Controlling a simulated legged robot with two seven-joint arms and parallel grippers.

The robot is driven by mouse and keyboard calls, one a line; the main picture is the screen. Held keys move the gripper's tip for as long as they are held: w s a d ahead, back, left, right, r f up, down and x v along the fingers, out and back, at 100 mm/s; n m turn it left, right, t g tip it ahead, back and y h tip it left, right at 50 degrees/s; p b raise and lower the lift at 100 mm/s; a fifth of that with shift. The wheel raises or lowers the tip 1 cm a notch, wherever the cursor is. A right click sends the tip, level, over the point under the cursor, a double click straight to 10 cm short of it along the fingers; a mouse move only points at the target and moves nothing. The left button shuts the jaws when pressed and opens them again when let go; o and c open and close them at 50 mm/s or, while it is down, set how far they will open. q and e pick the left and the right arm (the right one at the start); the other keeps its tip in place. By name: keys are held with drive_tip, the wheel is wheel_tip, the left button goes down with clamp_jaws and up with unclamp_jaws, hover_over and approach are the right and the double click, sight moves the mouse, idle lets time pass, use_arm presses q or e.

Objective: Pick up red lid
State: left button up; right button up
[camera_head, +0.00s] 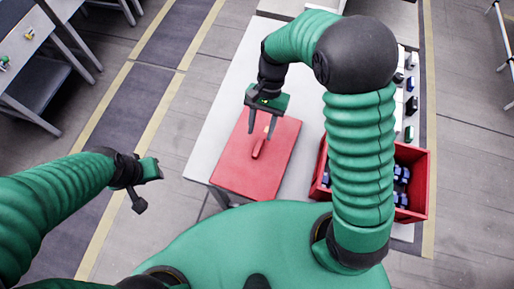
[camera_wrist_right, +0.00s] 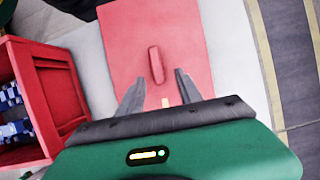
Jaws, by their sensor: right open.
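The red lid (camera_head: 240,168) is a flat red panel with a raised handle (camera_head: 258,149) near its middle. It lies on the pale table in the head view. In the right wrist view the lid (camera_wrist_right: 185,35) and its handle (camera_wrist_right: 156,65) show ahead of the fingers. My right gripper (camera_head: 261,134) is open and empty above the lid, its fingertips close to the handle. In the right wrist view the fingers (camera_wrist_right: 157,84) stand apart, with the handle's line between them. My left gripper (camera_head: 147,190) hangs off to the left, away from the table; its jaws are unclear.
A red crate (camera_head: 420,197) with several blue parts stands on the table's right; it also shows in the right wrist view (camera_wrist_right: 50,95). Several small dark items (camera_head: 410,106) lie along the table's far right. Another table (camera_head: 22,45) stands at the upper left. The floor between is clear.

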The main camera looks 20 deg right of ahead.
sight(258, 146)
drive_tip(key=s+f, duration=0.1)
drive_tip(key=s+a+f, duration=0.1)
drive_tip(key=f, duration=0.1)
drive_tip(key=shift+s+a+f, duration=0.1)
drive_tip(key=shift+s+f, duration=0.05)
drive_tip(key=shift+s, duration=0.1)
drive_tip(key=shift+s+f, duration=0.15)
drive_tip(key=shift+f, duration=0.4)
drive_tip(key=shift+w, duration=0.2)
drive_tip(key=shift+a, duration=0.1)
clamp_jaws()
